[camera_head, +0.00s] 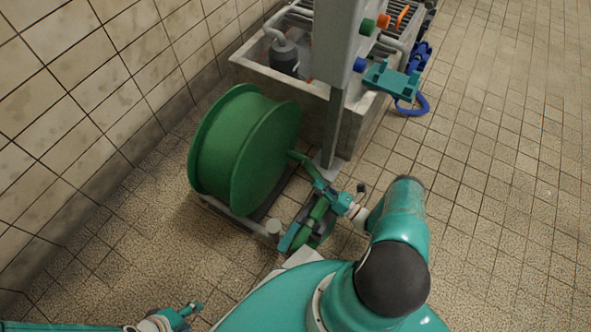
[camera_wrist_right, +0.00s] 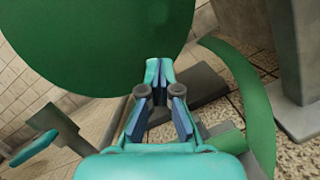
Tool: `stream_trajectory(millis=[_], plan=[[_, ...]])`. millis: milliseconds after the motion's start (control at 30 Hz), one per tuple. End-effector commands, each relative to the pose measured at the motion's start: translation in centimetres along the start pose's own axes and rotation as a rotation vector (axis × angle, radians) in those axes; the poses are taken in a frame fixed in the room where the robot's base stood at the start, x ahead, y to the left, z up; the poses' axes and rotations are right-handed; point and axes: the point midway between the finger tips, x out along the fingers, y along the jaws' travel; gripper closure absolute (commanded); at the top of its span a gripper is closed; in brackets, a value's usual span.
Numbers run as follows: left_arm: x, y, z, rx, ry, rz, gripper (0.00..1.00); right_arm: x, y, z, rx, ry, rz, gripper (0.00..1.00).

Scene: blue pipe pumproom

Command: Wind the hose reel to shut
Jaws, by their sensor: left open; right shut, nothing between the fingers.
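The hose reel has a large green drum (camera_head: 222,150) on a low grey frame, standing on the floor by the left wall. The drum's flat green side (camera_wrist_right: 95,45) fills the upper left of the right wrist view. My right gripper (camera_head: 321,190) is shut and empty above the wheel. My left gripper (camera_head: 190,312) is open, low at bottom left.
A grey post and panel (camera_head: 336,130) with coloured knobs rises just behind my right gripper. A concrete trough (camera_head: 308,85) with pump parts lies behind the reel. A green curved band (camera_wrist_right: 243,105) passes right of the fingers. The right floor is clear.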

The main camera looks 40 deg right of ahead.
Motion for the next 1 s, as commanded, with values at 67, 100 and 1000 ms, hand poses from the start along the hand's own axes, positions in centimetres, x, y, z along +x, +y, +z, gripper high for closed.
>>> stream_trajectory(millis=[67, 100, 1000], plan=[[0.1, 0.0, 0.0, 0.0, 0.0, 0.0, 0.46, 0.6, 0.0, 0.0, 0.0, -0.005, 0.002, 1.0], [0.1, 0.0, 0.0, 0.0, 0.0, 0.0, 0.46, 1.2, 0.0, 0.0, 0.0, -0.004, 0.004, 1.0], [0.8, -0.3, 0.0, 0.0, 0.0, 0.0, 0.46, 10.7, 0.5, -0.5, 0.003, 0.007, 0.016, 1.0]])
